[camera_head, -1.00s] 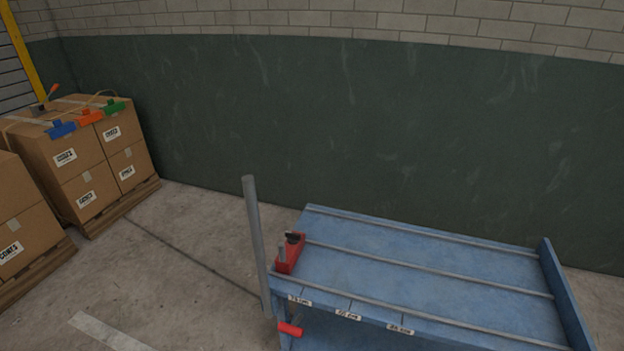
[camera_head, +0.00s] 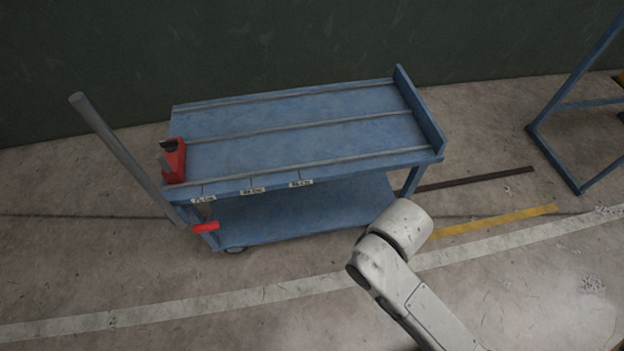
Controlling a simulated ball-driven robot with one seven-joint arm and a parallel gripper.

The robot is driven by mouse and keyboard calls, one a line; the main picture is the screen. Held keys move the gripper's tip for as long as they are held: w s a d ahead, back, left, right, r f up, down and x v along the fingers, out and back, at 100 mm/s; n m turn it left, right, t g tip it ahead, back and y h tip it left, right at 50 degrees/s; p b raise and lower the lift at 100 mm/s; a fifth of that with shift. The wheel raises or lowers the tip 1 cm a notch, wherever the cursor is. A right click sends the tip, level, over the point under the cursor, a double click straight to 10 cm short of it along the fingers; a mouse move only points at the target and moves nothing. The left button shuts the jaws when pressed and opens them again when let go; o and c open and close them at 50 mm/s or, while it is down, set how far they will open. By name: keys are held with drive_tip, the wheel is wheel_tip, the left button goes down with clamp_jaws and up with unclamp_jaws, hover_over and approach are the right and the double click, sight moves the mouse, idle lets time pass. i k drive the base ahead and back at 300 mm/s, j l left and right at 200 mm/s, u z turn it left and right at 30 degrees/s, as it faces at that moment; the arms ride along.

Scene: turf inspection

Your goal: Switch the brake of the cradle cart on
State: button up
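The blue cradle cart (camera_head: 230,122) stands against the dark green wall in the upper middle of the head view, with a ridged top and a lower shelf (camera_head: 300,215). A grey handle bar (camera_head: 125,158) rises tilted at its left end. A red lever (camera_head: 205,227) sticks out low at the cart's front left corner, near the foot of the bar. A red block with a dark and grey top part (camera_head: 175,163) sits on the top's left edge. My arm shows at the lower right, in front of the cart and apart from the lever. My gripper is not visible.
A blue frame (camera_head: 563,160) stands on the right. A dark strip (camera_head: 475,180), a yellow line (camera_head: 495,221) and a white line (camera_head: 250,297) lie on the concrete floor. The floor in front of the cart's left side is clear.

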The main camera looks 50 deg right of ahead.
sight(209, 225)
drive_tip(key=i+l+u, duration=0.6)
drive_tip(key=l, duration=0.35)
drive_tip(key=i, duration=0.1)
